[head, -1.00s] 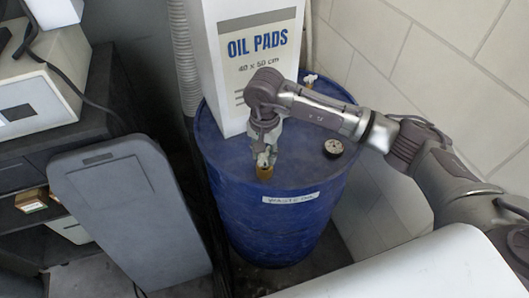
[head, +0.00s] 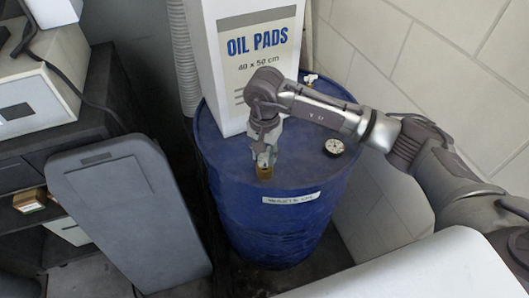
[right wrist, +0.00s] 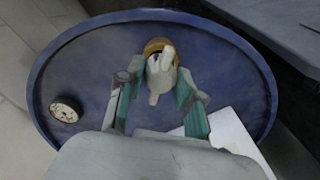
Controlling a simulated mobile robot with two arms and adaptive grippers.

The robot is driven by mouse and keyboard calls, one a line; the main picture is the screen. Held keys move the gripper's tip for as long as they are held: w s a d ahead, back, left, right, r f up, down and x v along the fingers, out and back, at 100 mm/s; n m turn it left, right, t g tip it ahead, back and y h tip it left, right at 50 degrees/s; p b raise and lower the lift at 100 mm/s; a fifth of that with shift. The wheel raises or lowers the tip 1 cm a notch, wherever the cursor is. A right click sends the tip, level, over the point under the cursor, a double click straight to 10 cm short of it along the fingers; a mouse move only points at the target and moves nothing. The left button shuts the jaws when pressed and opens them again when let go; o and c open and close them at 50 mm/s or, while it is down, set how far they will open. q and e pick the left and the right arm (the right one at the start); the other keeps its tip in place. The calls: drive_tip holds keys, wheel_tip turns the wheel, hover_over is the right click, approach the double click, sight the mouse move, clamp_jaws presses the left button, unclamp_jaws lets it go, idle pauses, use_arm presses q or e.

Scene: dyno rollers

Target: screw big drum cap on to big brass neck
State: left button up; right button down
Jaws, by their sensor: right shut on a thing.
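The blue drum (head: 275,222) stands upright with the brass neck (head: 264,172) on its top near the front edge. My right gripper (head: 264,154) points down over the neck. In the right wrist view its fingers (right wrist: 158,92) are shut on the pale drum cap (right wrist: 160,75), which has wing-like lugs. The cap is at the brass neck (right wrist: 157,45), whose gold ring shows beyond it. The fingers hide most of the cap in the head view. I cannot tell how far the cap sits on the neck. My left gripper is not in view.
A round dial gauge (head: 334,147) sits on the drum top, right of the neck. A tall white oil pads box (head: 256,50) stands on the drum's back. A grey panel (head: 128,215) leans at left beside dark shelving (head: 60,140). A tiled wall (head: 440,60) bounds the right.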

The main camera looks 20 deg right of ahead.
drive_tip(key=shift+f, duration=0.1)
drive_tip(key=shift+f+b, duration=0.1)
drive_tip(key=shift+b, duration=0.4)
idle(0.6)
drive_tip(key=shift+f+b, duration=0.2)
drive_tip(key=shift+b, duration=0.35)
drive_tip(key=shift+f, duration=0.2)
